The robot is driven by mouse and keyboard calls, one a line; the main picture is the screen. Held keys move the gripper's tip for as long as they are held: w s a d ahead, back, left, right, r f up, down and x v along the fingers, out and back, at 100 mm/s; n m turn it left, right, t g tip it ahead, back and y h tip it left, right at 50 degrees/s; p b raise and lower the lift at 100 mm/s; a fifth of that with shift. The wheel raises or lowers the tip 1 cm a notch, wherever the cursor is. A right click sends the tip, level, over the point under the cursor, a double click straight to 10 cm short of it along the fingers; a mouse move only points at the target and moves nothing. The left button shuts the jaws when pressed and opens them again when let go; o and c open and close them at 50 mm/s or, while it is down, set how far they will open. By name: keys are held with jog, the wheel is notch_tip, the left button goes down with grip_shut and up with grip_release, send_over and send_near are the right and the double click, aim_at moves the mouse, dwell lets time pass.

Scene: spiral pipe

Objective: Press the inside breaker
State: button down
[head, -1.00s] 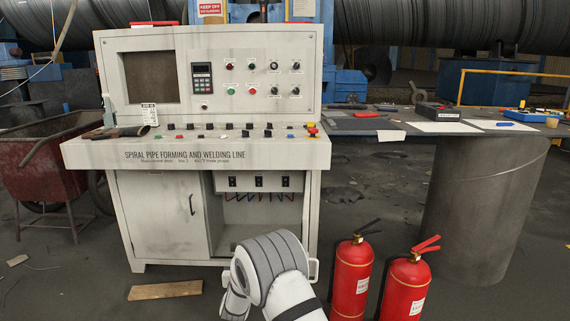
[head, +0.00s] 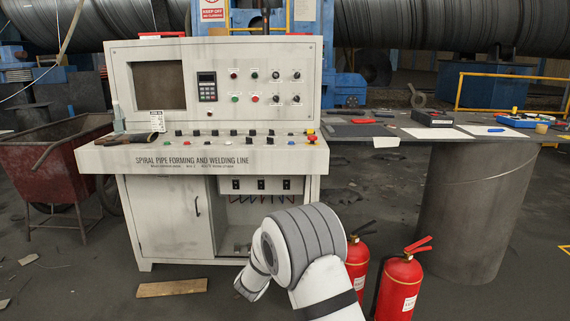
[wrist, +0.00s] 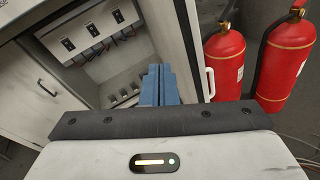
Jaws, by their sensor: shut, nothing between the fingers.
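The control desk's lower cabinet (head: 170,217) has an open bay on its right. A white strip across the bay's top carries three black breakers: left (head: 236,184), middle (head: 261,184) and right (head: 286,185). In the wrist view they show at upper left as left (wrist: 68,44), middle (wrist: 92,30) and right (wrist: 117,15), with wires below. Several small grey parts (wrist: 122,95) sit lower inside the bay. My gripper (wrist: 158,70) has its blue fingers shut and empty, pointing toward the bay, apart from the breakers. My arm hides it in the head view.
Two red fire extinguishers (head: 400,285) stand right of the bay, close to my arm. A white handle (wrist: 210,82) is at the bay's right side. A wooden plank (head: 172,288) lies on the floor. A red cart (head: 45,165) stands left.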

jog(key=s+d+r+m+g+h+p, duration=0.4)
jog(key=s+d+r+m+g+p, duration=0.5)
jog(key=s+d+r+m+p, duration=0.9)
jog(key=s+r+m+g+y+p, duration=0.1)
jog(key=s+r+m+y+p, duration=0.3)
jog(key=s+r, duration=0.5)
jog(key=s+a+r+m+g+y+p, duration=0.1)
jog(key=s+r+m+y+p, duration=0.3)
jog(key=s, duration=1.2)
notch_tip(320, 180, up, 6)
jog(key=m+g+y, duration=0.1)
jog(key=m, duration=0.2)
jog(key=shift+s+a+f, duration=0.2)
jog(key=shift+a, duration=0.1)
